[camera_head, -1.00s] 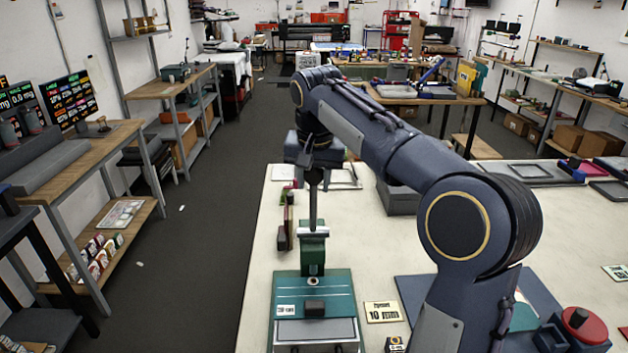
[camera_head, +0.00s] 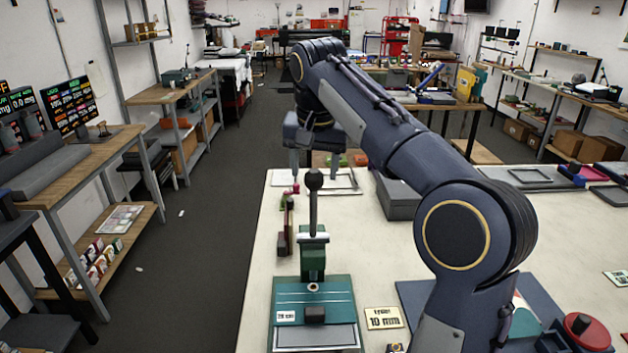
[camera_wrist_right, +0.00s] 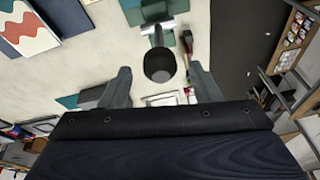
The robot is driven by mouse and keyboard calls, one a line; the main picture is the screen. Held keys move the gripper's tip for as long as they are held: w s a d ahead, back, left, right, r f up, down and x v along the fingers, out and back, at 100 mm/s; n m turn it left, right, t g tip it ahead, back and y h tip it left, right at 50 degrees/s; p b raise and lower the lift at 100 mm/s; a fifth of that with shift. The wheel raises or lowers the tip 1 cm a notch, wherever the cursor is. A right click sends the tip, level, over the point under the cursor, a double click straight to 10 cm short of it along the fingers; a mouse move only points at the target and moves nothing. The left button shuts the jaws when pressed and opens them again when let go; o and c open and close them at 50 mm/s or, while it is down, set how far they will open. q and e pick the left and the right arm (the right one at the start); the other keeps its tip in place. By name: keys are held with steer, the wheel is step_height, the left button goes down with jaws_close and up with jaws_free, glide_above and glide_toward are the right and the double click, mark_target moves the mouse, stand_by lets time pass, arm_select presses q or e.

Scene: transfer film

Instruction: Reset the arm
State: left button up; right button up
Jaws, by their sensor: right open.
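My right gripper (camera_head: 314,168) is open and empty, fingers pointing down, just beyond the black ball knob (camera_head: 313,180) of an upright lever. The lever belongs to a green press (camera_head: 338,293) at the front of the cream table. In the right wrist view, the open fingers (camera_wrist_right: 161,85) stand wide apart, and the knob (camera_wrist_right: 160,66) appears in the gap between them, apart from both. My right arm hides part of the table. My left arm is not in view.
A grey box (camera_head: 398,199) stands right of the press, partly behind my arm.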

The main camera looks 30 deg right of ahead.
steer(key=shift+v, duration=1.25)
